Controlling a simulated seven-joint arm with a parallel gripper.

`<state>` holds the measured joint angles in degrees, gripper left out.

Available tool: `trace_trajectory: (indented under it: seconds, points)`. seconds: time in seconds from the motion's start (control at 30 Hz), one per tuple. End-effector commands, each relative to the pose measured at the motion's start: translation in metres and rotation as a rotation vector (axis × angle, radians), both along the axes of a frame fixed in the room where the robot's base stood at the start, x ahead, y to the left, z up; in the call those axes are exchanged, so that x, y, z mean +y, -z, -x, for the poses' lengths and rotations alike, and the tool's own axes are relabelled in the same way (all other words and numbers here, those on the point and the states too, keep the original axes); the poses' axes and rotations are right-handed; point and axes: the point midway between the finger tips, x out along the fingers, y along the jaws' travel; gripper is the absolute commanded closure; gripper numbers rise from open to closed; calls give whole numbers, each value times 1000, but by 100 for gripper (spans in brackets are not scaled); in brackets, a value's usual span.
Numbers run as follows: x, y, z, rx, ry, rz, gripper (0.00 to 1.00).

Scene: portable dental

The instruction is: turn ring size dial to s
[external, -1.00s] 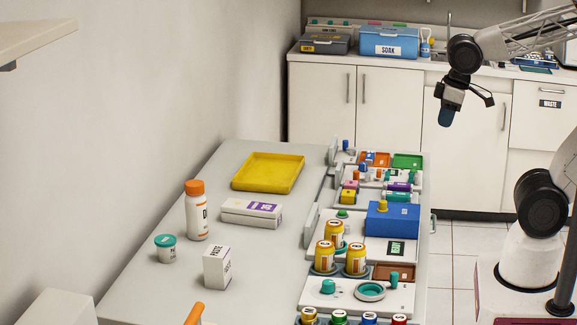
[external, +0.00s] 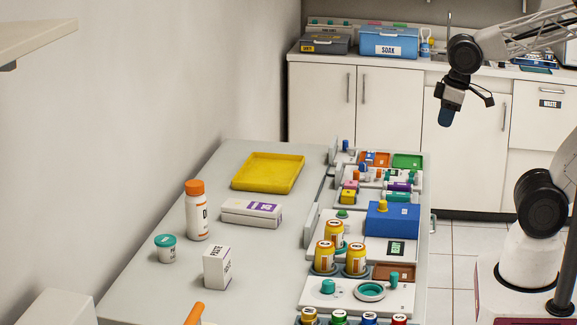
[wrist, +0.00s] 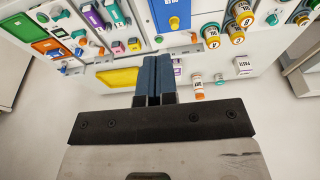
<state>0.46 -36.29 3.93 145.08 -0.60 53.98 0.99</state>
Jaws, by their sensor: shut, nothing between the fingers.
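I cannot tell for sure which part is the ring size dial, and no letter s can be read. My gripper (external: 445,120) hangs in the air to the right of the table, well apart from these parts. Its blue fingers (wrist: 155,68) are closed together and empty in the wrist view.
Yellow-labelled jars (external: 325,257) stand between the blue box and the teal ring. A yellow tray (external: 267,171), a white box (external: 251,213) and an orange-capped bottle (external: 197,215) stand on the grey table (external: 265,275). The air around my gripper is clear.

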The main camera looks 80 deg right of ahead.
Motion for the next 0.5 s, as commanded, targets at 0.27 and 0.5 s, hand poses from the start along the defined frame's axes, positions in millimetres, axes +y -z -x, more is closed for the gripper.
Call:
trace_trajectory:
  seconds: [0.27, 0.5]
  points:
    - [3, 0, -6, 4, -12, 1, 60]
    - [16, 4, -31, 22, -68, 3, 45]
